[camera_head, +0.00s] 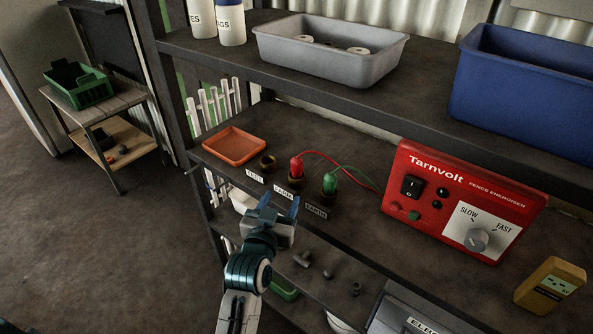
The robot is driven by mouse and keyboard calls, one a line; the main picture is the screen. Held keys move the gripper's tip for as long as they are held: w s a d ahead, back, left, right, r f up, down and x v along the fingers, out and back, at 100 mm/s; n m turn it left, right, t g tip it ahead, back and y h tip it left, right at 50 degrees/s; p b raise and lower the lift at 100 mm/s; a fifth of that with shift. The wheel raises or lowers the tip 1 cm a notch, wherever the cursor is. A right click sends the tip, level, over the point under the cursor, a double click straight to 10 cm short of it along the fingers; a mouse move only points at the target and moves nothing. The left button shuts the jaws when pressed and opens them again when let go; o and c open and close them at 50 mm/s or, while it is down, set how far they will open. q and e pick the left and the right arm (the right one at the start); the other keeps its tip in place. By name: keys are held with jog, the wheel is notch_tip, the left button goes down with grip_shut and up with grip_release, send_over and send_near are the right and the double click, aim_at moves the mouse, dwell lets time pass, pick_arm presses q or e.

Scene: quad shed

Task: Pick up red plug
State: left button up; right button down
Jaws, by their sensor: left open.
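The red plug (296,167) stands upright in the middle one of three sockets on the shelf, behind a label that seems to read FARM. A red wire runs from it to the right, to the red Tarnvolt fence energiser (458,205). The green plug (330,184) stands in the socket to its right, labelled EARTH, with a green wire. The left socket (267,162), labelled TEST, looks empty. My left gripper (281,207) is open and empty, in front of the shelf edge, nearer than the red plug and apart from it. My right gripper is out of view.
An orange tray (234,146) lies left of the sockets. A yellow meter (549,286) stands at the right. The upper shelf holds a grey bin (330,54) and a blue bin (524,85) above the plugs. Small fittings (302,258) lie on the lower shelf.

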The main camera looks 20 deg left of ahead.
aim_at(295, 171)
pick_arm(q)
jog(key=shift+t, duration=0.3)
jog(key=w, duration=0.2)
jog(key=w+r, duration=0.1)
jog(key=w+p, duration=0.1)
jog(key=w, duration=0.1)
jog(key=shift+w+d+r, duration=0.1)
jog(key=shift+w+r, duration=0.15)
jog(key=shift+w, duration=0.7)
jog(key=w+p, duration=0.1)
jog(key=w, duration=0.3)
jog(key=shift+w+d+r+p, duration=0.1)
jog(key=shift+w+d+p, duration=0.1)
jog(key=shift+p, duration=0.2)
jog(key=shift+w, duration=0.2)
jog(key=shift+c, duration=0.7)
jog(key=c, duration=0.9)
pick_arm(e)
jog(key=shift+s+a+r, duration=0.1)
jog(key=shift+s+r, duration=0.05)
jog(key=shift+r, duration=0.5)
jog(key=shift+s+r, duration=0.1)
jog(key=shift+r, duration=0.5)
